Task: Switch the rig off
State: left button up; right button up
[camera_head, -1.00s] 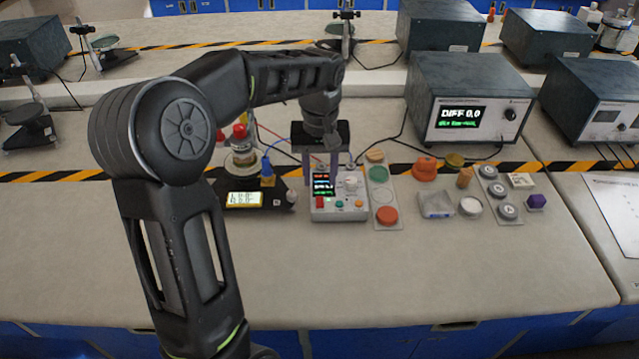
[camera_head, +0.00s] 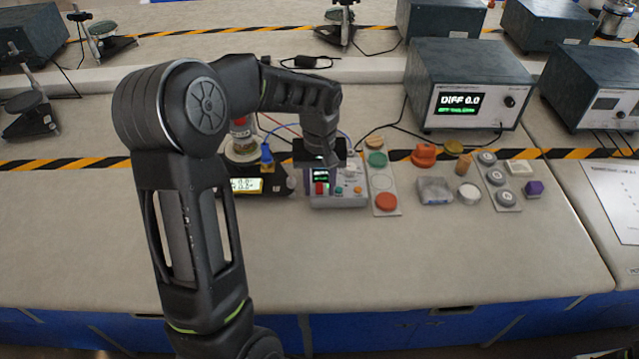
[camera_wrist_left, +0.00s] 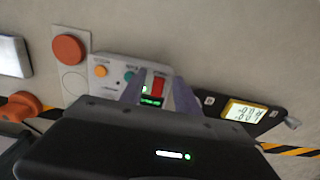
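The rig's grey control box (camera_head: 350,201) stands on the bench, with a red switch (camera_head: 320,188) at its front left and small green and orange buttons beside it. My left gripper (camera_head: 322,178) is low over the box, covering part of its small display. In the left wrist view, the fingers (camera_wrist_left: 158,84) are apart and empty, with the red switch (camera_wrist_left: 158,88) showing between their tips. I cannot tell whether either finger touches it. A black unit with a lit yellow display (camera_head: 246,185) stands left of the box. My right gripper is not in view.
A plate with green and red discs (camera_head: 386,202) lies close right of the box. Several small items, including an orange knob (camera_head: 424,155) and a white-topped jar (camera_head: 469,192), stand farther right. A meter reading DIFF 0.0 (camera_head: 462,104) is behind. The bench front is clear.

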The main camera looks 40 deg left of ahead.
pick_arm(q)
grip_shut()
dwell(0.4)
